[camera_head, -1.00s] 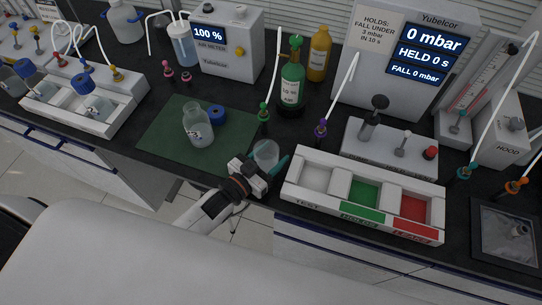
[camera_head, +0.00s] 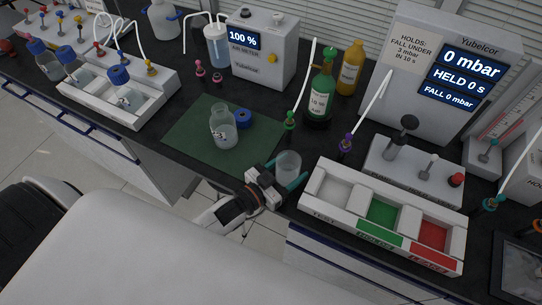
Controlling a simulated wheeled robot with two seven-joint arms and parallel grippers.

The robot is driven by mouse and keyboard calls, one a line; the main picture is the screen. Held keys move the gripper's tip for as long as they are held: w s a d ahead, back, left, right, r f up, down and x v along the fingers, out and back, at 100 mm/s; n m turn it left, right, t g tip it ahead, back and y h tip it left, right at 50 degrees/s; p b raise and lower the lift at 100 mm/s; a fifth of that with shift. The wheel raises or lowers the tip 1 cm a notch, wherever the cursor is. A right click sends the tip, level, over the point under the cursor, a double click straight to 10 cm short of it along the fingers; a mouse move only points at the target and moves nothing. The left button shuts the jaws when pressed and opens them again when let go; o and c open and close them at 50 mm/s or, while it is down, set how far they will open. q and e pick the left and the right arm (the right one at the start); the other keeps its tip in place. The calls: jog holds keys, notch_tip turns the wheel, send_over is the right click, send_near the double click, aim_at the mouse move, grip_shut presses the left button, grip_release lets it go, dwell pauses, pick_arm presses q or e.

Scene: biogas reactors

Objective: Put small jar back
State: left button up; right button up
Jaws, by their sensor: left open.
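A small clear jar (camera_head: 289,163) stands on the dark bench, just right of the green mat (camera_head: 191,143). My left gripper (camera_head: 285,178) is open at the bench's front edge, with its teal fingers on either side of the jar's lower part. I cannot tell whether the fingers touch it. A clear bottle (camera_head: 224,134) with a label stands uncapped on the mat, beside a blue cap (camera_head: 243,119). My right gripper is not in view.
A white three-bay tray (camera_head: 331,213), with green and red bays, is close to the right of the jar. A green bottle (camera_head: 320,100) and hoses stand behind. A white rack (camera_head: 145,108) with blue-capped jars is at left. The mat's front is clear.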

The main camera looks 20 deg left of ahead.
pick_arm(q)
jog(key=b+v, duration=0.1)
jog(key=v, duration=0.9)
jog(key=shift+f, duration=0.1)
jog(key=shift+s+a, duration=0.2)
jog(key=shift+s, duration=0.1)
